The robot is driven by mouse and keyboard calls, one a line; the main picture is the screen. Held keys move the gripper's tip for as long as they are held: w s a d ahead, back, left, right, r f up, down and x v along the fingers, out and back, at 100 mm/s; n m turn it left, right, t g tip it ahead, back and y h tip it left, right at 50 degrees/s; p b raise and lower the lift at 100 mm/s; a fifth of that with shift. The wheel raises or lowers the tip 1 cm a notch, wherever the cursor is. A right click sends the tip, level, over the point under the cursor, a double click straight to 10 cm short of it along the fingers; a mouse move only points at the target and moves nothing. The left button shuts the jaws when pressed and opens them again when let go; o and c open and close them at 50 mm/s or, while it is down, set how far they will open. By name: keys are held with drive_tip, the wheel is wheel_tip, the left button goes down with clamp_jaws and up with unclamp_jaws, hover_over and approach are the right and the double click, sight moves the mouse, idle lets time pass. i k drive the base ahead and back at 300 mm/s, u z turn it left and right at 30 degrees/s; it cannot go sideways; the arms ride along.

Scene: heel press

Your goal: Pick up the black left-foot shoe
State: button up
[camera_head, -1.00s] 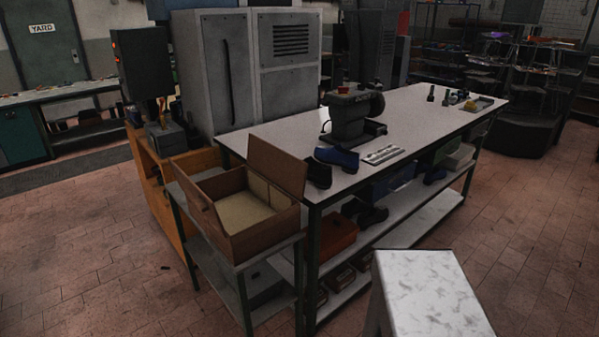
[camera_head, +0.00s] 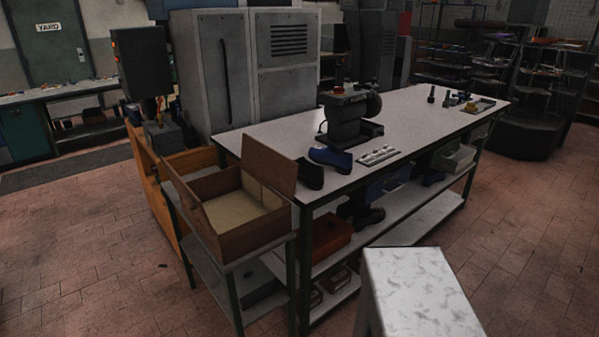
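A black shoe (camera_head: 310,174) stands on the near left end of the white workbench (camera_head: 245,136), partly behind the open lid of a box. A blue shoe (camera_head: 331,158) lies beside it, to its right. Another dark shoe (camera_head: 370,216) sits on the shelf under the bench. I cannot tell from here which foot the black shoes are for. My gripper is not in view.
An open brown box (camera_head: 236,229) stands on a low side table at the bench's left end. A dark press (camera_head: 350,117) and a metal strip (camera_head: 379,155) are on the bench. A white marbled block (camera_head: 420,290) fills the lower right.

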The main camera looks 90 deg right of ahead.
sight(313, 174)
drive_tip(key=k, duration=2)
drive_tip(key=z, duration=1)
drive_tip(key=i, duration=1.05)
drive_tip(key=z, duration=0.05)
